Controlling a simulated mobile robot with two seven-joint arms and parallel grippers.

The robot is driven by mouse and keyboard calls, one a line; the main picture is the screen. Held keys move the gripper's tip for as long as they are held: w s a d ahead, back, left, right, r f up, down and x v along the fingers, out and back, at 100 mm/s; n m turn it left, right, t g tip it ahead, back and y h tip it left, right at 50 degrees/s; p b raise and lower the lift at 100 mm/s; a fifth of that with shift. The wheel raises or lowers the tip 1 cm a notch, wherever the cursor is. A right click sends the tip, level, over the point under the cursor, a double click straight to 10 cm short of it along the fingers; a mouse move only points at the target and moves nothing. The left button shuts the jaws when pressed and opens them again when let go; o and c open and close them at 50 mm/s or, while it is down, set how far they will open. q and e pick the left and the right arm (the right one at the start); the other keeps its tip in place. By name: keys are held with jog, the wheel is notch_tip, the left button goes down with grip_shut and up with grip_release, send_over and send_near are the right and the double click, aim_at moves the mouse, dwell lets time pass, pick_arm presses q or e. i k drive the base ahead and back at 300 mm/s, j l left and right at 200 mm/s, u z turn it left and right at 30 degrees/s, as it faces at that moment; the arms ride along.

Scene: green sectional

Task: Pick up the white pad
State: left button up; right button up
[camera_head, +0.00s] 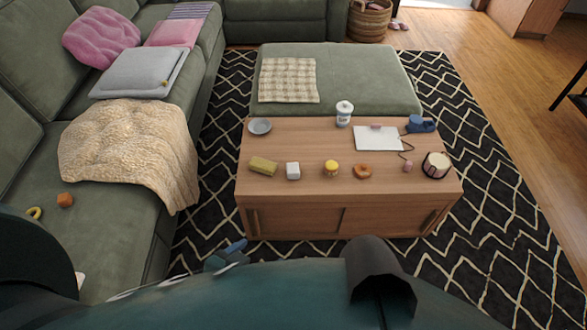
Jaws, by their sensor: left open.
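A flat white pad (376,142) lies on the right part of the wooden coffee table (290,215), with a dark cord beside its right edge. My left gripper (227,254) is open, low in front of the table's left front corner and well apart from the pad. Most of it is hidden behind my own body. My right gripper does not show.
The table also holds a dish (260,126), a white jar (344,113), a blue object (420,124), a drum-like item (436,165) and several small items. A green ottoman (365,80) stands behind; a green sofa (110,240) is at left. Patterned rug (500,200) is clear at right.

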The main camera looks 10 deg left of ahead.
aim_at(292, 169)
jog(key=i+l+u, duration=0.15)
jog(key=l, duration=0.2)
jog(key=i+l+u, duration=0.1)
jog(key=l, duration=0.2)
jog(key=i+l+u, duration=0.15)
jog(key=l, duration=0.2)
jog(key=i+l+u, duration=0.1)
jog(key=i+l, duration=0.15)
jog(key=i, duration=0.25)
jog(key=i+l+u, duration=0.1)
jog(key=i+l, duration=0.2)
jog(key=i, duration=0.2)
